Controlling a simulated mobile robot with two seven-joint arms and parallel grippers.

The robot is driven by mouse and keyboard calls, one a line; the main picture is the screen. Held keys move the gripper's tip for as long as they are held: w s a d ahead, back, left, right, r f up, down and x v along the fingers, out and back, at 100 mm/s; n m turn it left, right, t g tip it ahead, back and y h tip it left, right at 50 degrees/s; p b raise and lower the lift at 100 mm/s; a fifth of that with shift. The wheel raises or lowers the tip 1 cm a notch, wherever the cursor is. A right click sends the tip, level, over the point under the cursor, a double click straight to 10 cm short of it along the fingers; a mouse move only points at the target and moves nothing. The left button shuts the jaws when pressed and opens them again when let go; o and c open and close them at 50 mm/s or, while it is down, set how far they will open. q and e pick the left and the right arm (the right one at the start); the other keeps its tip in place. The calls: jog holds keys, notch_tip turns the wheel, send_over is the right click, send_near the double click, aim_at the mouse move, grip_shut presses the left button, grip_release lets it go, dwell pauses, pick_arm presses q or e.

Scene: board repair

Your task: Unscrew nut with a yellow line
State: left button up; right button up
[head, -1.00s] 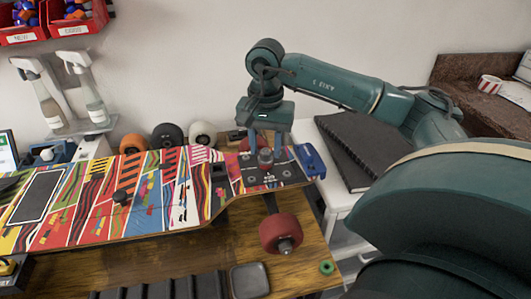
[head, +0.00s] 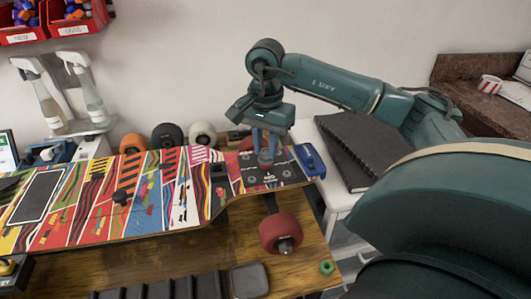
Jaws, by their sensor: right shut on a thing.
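The skateboard (head: 150,200), with a colourful patterned deck, lies upside down or deck-side up across the wooden bench; which I cannot tell. My right gripper (head: 267,160) points down at the dark plate (head: 272,177) on the board's right end and is shut on a small part there. That part is mostly hidden between the fingers, and no yellow line can be made out on it. Several round fastener heads show on the plate around the fingertips. A red wheel (head: 280,232) sticks out below the board's near edge. My left gripper is not in view.
Loose wheels, among them an orange one (head: 133,144), stand behind the board. A green ring (head: 326,267) lies at the bench's right corner. Spray bottles (head: 88,95) stand at the back left. A dark square dish (head: 249,281) lies in front.

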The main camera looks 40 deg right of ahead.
jog(key=shift+c, duration=0.3)
jog(key=n, duration=0.5)
jog(key=shift+n, duration=0.4)
jog(key=n, duration=0.5)
jog(key=shift+n, duration=0.3)
jog(key=shift+n, duration=0.6)
jog(key=shift+r, duration=0.2)
jog(key=shift+r+p, duration=1.15)
jog(key=shift+r, duration=0.3)
